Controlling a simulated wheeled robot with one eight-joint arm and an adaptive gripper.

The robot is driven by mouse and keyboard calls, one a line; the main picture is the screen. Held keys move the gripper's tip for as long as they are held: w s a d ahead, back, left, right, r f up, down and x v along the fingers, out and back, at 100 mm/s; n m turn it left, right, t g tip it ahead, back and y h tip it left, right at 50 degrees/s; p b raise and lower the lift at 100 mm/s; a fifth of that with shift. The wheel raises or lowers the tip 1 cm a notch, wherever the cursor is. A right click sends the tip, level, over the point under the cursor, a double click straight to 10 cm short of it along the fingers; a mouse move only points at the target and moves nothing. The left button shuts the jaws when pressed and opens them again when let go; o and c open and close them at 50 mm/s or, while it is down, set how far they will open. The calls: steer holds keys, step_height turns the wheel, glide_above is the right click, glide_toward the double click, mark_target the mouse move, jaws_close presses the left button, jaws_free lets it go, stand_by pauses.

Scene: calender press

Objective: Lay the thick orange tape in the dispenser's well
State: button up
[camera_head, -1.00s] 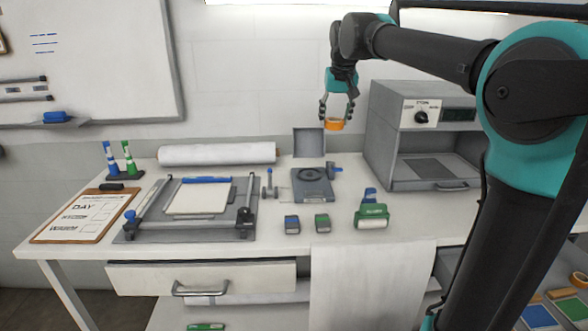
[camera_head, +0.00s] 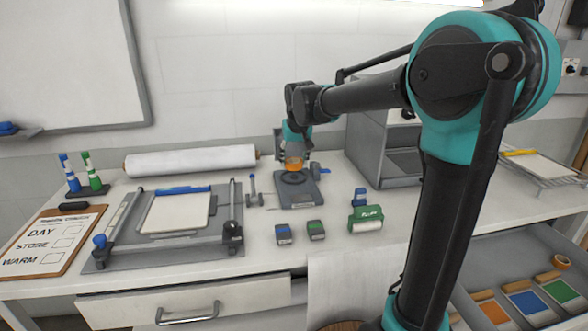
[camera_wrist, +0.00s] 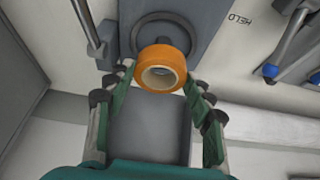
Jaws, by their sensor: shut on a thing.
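The thick orange tape (camera_head: 294,165) is a wide ring held between the fingers of my gripper (camera_head: 293,160). It also shows in the wrist view (camera_wrist: 162,57), between the fingertips. The grey dispenser (camera_head: 307,198) lies on the bench under the gripper. Its round well shows as a dark ring (camera_wrist: 140,33) in the wrist view, partly hidden by the tape. The tape looks raised over the well's near side in that view; the exact gap cannot be told. The dispenser's open lid (camera_wrist: 160,128) stands behind it.
A levered tool (camera_head: 252,190) stands left of the dispenser. A grey oven (camera_head: 375,150) stands right. A smaller orange roll (camera_head: 561,261) lies in the right drawer.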

mark_target(294, 176)
steer(key=shift+f, duration=1.9)
steer(key=o, duration=1.1)
steer(key=shift+f, duration=0.1)
steer(key=v, duration=1.2)
